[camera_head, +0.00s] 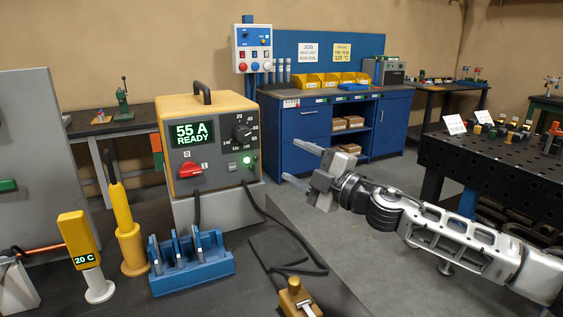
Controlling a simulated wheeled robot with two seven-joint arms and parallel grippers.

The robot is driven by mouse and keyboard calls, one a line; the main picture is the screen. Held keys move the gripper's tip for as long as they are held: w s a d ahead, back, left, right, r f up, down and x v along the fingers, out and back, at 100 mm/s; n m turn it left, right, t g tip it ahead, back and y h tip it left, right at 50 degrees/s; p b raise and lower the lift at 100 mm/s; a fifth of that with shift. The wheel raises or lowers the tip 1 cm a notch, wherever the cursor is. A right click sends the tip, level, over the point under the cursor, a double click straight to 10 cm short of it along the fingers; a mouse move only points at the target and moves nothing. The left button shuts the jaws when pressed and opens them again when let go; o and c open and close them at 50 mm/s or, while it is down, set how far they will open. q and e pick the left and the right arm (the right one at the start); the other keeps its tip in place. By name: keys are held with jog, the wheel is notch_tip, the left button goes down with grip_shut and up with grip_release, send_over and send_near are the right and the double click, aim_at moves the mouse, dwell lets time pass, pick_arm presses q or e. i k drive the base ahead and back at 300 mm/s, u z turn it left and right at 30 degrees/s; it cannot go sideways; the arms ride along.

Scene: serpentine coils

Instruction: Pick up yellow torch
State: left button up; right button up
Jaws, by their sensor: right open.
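A yellow torch-like tool (129,238) stands upright on the dark bench at the left, with a narrow neck and dark tip pointing up. My right gripper (298,163) is open and empty. Its two pale fingers point left, in the air to the right of the yellow power unit and well apart from the torch. In the picture, the power unit and the blue holder lie between gripper and torch. My left gripper is not in view.
The power unit (210,108) reads "55 A READY"; its black cable loops over the bench. A blue slotted holder (192,275), a yellow "20 C" gauge (77,240) and a brass-coloured piece (296,297) crowd the bench. A black perforated table (490,165) stands right.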

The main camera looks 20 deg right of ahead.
aim_at(127, 229)
jog(key=k, duration=1)
